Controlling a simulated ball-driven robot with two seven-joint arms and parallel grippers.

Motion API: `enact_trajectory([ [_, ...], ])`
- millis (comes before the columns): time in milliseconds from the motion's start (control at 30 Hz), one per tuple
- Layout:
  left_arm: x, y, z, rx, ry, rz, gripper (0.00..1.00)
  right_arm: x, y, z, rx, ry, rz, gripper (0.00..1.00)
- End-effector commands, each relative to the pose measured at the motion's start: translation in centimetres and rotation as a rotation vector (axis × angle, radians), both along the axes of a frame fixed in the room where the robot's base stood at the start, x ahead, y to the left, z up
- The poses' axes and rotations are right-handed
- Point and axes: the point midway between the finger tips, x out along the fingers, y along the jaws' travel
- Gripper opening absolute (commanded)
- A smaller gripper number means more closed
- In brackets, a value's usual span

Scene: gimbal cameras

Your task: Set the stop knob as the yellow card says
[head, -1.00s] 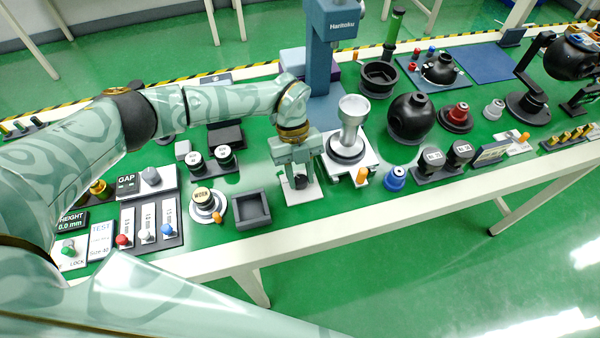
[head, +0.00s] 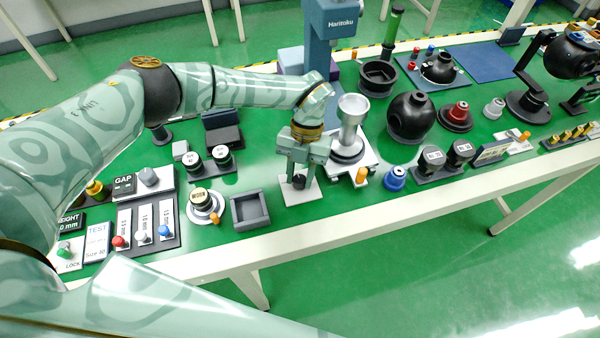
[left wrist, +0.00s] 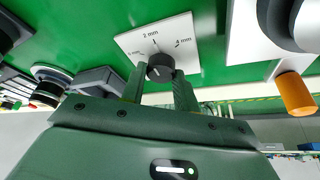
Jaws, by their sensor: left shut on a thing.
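The stop knob (head: 299,182) is a small black round knob on a white square plate (head: 306,195) near the table's front edge. In the left wrist view the knob (left wrist: 160,66) sits on the plate (left wrist: 185,35), which is marked 0 mm, 2 mm and 4 mm. My left gripper (head: 299,174) is above the plate, its fingers (left wrist: 160,78) shut on the knob from both sides. The knob's own pointer is too small to read. I cannot make out a yellow card in either view. My right gripper is not in view.
On the right are a silver post on a stage (head: 350,125) and an orange knob (head: 361,175). Green table surface is free between the fixtures.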

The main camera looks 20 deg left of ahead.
Motion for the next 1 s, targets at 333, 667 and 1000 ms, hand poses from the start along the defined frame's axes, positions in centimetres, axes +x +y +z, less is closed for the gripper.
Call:
enact_trajectory([
  [333, 0.1, 0.0, 0.1, -0.001, -0.003, -0.013, 0.07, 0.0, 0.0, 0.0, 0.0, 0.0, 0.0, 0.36],
  [667, 0.1, 0.0, 0.0, 0.0, -0.002, -0.012, 0.52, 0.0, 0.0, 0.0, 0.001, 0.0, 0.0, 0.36],
  [1000, 0.9, 0.0, 2.0, 0.0, -0.005, -0.01, 0.52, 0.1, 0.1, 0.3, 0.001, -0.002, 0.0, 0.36],
])
